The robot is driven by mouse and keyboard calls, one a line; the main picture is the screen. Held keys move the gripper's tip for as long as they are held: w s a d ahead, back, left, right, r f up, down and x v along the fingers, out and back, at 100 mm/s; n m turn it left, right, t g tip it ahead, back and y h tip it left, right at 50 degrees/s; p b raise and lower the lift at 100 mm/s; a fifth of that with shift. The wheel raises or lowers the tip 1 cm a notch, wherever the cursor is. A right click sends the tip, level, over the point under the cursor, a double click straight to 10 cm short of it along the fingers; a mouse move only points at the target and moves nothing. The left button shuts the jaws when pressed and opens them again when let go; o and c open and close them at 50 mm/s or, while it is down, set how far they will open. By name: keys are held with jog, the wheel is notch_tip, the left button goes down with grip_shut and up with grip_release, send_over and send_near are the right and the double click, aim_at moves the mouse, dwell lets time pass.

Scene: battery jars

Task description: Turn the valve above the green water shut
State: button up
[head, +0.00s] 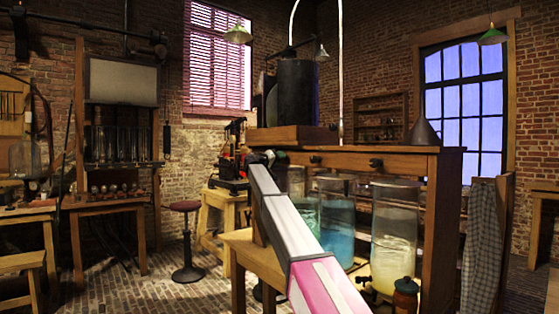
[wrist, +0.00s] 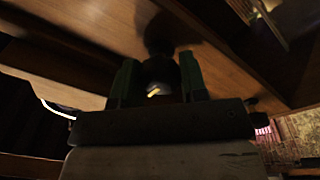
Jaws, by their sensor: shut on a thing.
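The jar of green water (head: 306,212) stands leftmost in the row of glass jars, partly hidden behind my arm. My gripper (head: 281,156) is at the wooden beam above it, at the left end of the beam. In the wrist view my gripper (wrist: 158,82) has its two green fingers on either side of a dark round valve (wrist: 158,70) with a small yellow glint, shut on it. In the head view that valve is hidden by my gripper. How far the valve is turned cannot be told.
A jar of blue water (head: 338,222) and a jar of pale cloudy water (head: 394,240) stand to the right. Other dark valves (head: 375,163) sit along the wooden beam (head: 410,164). A metal funnel (head: 423,133) and a dark cylinder (head: 297,92) stand on top.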

dwell(0.3)
jog(key=o, duration=0.9)
jog(key=v, duration=1.1)
jog(key=shift+d, duration=0.1)
